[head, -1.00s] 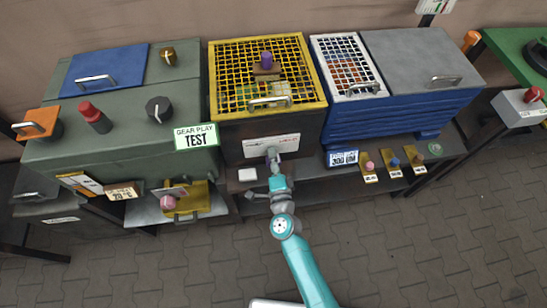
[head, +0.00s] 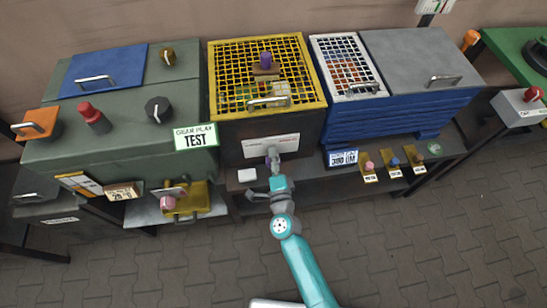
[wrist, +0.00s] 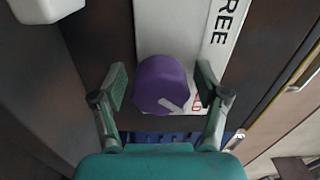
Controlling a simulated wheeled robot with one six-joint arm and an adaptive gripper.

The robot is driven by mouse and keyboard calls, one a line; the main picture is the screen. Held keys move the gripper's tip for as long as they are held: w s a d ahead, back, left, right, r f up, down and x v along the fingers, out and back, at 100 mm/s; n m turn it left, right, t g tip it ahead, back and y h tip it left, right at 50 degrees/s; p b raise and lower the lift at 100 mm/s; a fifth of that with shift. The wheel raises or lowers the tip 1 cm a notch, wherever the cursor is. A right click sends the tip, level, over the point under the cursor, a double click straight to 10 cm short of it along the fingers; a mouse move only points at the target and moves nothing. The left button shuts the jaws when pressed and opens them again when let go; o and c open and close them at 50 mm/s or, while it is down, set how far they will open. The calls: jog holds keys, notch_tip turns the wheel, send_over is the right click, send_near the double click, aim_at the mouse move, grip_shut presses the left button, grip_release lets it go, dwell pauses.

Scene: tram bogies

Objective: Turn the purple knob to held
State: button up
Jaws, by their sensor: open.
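The purple knob (wrist: 161,84) sits on a white label plate (wrist: 185,28) in the wrist view. Its pale pointer mark points to the lower right. The plate reads "FREE" in black; red lettering beside the knob is mostly hidden by the right finger. My gripper (wrist: 160,88) is open, with one finger on each side of the knob and visible gaps to it. In the head view my gripper (head: 275,168) is at the front of the dark, yellow-topped box, below its white plate (head: 271,145); the knob is mostly hidden there.
The green cabinet (head: 120,135) is at left, the blue cabinet (head: 385,115) at right. A white block (head: 247,175) sits left of my gripper. The paved floor in front is open.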

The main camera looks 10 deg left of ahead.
jog(key=shift+s, duration=0.15)
jog(key=v, duration=1.1)
jog(key=shift+s, duration=0.35)
jog(key=shift+d, duration=0.2)
jog(key=s+d+r+n+h, duration=0.1)
jog(key=s+d+r+n, duration=0.25)
jog(key=s+d, duration=0.45)
jog(key=s+d+r+n+h, duration=0.1)
jog(key=s+d+r+n, duration=0.1)
jog(key=s+d+n, duration=0.4)
jog(key=s+d+r+n+g+h, duration=0.1)
jog(key=s+d+r+n, duration=0.1)
jog(key=s+r, duration=0.3)
jog(key=s+d+r+n+g+h, duration=0.1)
jog(key=s+d+r, duration=0.3)
jog(key=s, duration=0.6)
jog(key=shift+r+n+g+h, duration=0.3)
jog(key=shift+r+n+h, duration=0.2)
jog(key=shift+r+n, duration=0.3)
